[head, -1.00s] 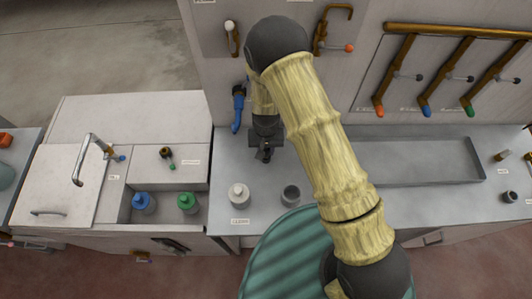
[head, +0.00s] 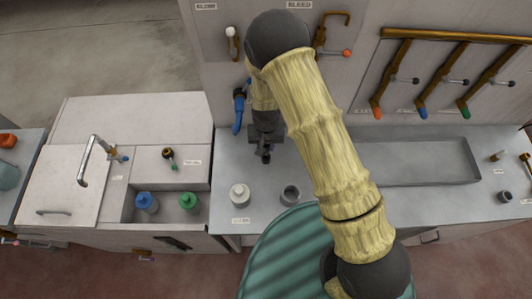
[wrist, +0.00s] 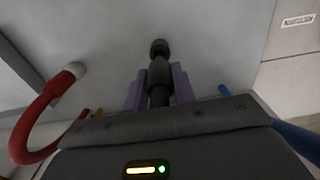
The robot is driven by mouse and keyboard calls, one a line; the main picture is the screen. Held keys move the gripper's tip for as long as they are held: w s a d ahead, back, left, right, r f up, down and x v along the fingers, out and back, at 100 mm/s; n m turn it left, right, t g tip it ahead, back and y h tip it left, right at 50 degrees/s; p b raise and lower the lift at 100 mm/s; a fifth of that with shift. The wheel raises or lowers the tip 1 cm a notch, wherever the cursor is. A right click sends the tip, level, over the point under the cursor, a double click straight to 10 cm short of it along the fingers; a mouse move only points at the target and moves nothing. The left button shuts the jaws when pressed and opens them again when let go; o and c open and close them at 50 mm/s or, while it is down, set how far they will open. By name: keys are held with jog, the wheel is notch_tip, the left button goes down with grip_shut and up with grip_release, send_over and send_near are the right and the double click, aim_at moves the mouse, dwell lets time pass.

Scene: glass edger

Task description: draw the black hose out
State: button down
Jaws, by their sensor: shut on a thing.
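My gripper (wrist: 159,88) is shut on the black hose (wrist: 159,72), which sits between its two purple fingers in the wrist view. The hose's thick dark end points away from the gripper, over a plain grey surface. In the head view my gripper (head: 264,146) hangs over the grey bench, close to the wall panel, with a short dark piece of the hose showing below it. The rest of the hose is hidden by my arm and gripper.
A blue hose (head: 237,115) hangs just left of my gripper. A red hose (wrist: 38,118) curves at the left in the wrist view. A shallow tray (head: 420,162) lies right.

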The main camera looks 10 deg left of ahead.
jog(key=shift+r, duration=0.45)
jog(key=shift+r, duration=0.1)
jog(key=shift+r+p, duration=1.6)
jog(key=shift+r, duration=0.35)
jog(key=shift+d+f, duration=0.1)
